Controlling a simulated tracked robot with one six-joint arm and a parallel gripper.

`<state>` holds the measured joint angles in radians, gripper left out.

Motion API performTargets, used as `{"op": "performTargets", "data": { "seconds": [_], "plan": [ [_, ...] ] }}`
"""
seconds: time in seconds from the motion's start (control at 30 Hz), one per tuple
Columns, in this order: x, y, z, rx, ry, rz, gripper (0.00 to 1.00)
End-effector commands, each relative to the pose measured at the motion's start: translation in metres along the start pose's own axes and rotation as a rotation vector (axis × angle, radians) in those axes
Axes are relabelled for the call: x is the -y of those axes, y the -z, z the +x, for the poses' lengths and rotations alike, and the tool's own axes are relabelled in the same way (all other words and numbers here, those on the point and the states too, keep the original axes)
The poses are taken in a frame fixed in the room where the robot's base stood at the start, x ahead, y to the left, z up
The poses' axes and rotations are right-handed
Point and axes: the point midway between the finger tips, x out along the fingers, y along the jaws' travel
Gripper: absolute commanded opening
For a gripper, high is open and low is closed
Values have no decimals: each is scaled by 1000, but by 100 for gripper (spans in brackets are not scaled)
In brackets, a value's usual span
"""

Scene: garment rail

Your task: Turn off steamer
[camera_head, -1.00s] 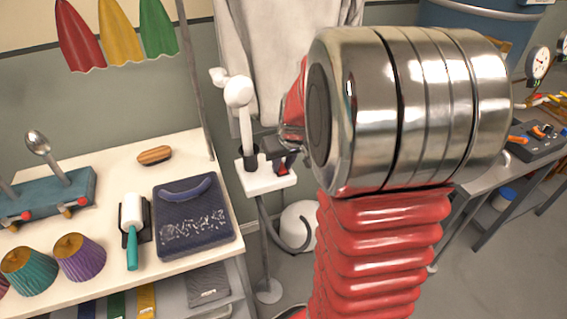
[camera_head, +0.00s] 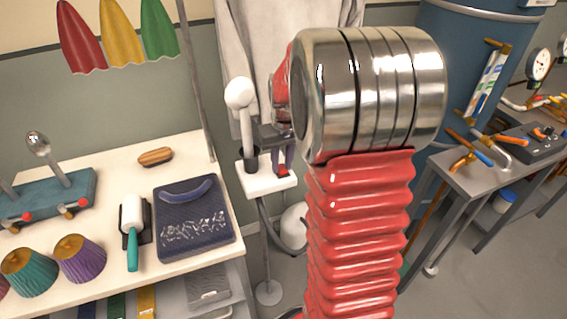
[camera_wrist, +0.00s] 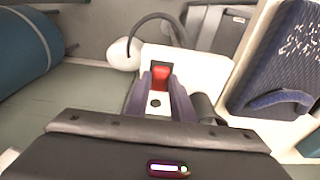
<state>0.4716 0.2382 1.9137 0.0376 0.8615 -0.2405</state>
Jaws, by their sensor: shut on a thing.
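The steamer has a white upright head (camera_head: 241,105) standing in a dark holder on a white shelf-like box (camera_head: 258,183) on a thin pole. A red switch (camera_head: 283,173) sits on the box's right part. In the wrist view my gripper (camera_wrist: 160,84) is shut on the red switch. The finger contact is partly hidden in the head view by my arm.
A light-topped table (camera_head: 110,170) at left holds a dark blue pad (camera_head: 190,230), a lint roller (camera_head: 132,225) and a brush (camera_head: 155,157). A pale garment (camera_head: 290,60) hangs behind the steamer. A grey bench (camera_head: 470,180) and blue tank (camera_head: 440,60) stand at right.

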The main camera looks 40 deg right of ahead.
Motion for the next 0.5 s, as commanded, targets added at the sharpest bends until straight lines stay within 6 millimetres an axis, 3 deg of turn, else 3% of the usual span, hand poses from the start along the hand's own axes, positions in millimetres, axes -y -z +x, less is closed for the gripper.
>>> {"op": "performTargets", "data": {
  "seconds": [0.17,0.2,0.43,0.5],
  "plan": [
    [0,0,0,-1,0,0,0],
    [0,0,0,-1,0,0,24],
    [0,0,0,-1,0,0,40],
    [0,0,0,-2,0,0,41]
  ]
}}
